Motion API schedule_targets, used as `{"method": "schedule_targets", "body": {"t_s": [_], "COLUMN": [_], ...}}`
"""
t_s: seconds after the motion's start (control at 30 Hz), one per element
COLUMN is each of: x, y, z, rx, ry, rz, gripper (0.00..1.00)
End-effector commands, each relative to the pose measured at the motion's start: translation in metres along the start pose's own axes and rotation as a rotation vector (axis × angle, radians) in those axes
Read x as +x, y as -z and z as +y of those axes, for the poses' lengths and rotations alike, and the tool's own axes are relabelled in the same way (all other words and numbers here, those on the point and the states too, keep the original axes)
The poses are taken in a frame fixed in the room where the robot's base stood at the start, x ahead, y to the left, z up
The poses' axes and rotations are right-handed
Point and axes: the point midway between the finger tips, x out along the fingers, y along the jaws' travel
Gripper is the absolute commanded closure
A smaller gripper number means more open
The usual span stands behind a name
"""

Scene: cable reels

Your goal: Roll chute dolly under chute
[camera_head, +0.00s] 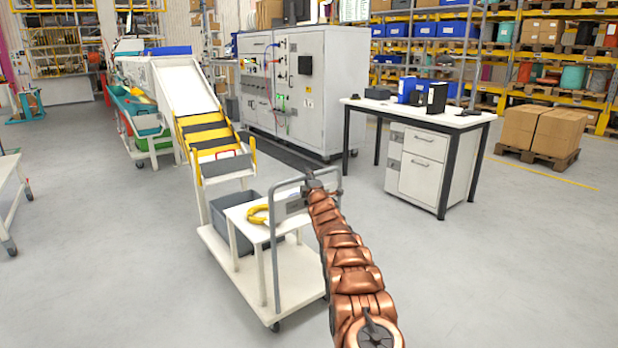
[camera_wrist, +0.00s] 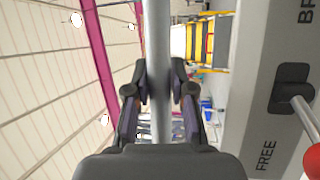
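The chute dolly (camera_head: 292,281) is a white wheeled platform with a raised shelf and a grey push handle (camera_head: 277,208). A grey bin (camera_head: 233,219) and a yellow ring (camera_head: 258,215) are on it. It stands just in front of the low end of the chute (camera_head: 185,92), by the yellow-and-black steps. My gripper (camera_head: 310,182) is at the handle's top bar. In the wrist view my gripper's fingers (camera_wrist: 159,78) close on both sides of the grey bar (camera_wrist: 158,40). A lever with a red knob (camera_wrist: 313,160) points towards the word FREE.
A white desk (camera_head: 418,112) with drawers and a large grey cabinet (camera_head: 320,90) stand right of the chute. A pallet of boxes (camera_head: 541,130) is at far right. A white table (camera_head: 10,178) is at the left edge.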

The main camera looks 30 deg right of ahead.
Motion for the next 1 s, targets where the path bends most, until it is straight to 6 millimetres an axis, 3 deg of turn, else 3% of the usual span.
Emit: {"method": "schedule_targets", "body": {"t_s": [0.2, 0.67, 1.0], "x": [0.0, -0.002, -0.018], "y": [0.001, 0.001, 0.0], "z": [0.0, 0.0, 0.0], "rx": [0.0, -0.001, -0.004], "ry": [0.0, 0.002, 0.003], "rz": [0.001, 0.001, 0.001], "gripper": [0.53, 0.53, 0.53]}}
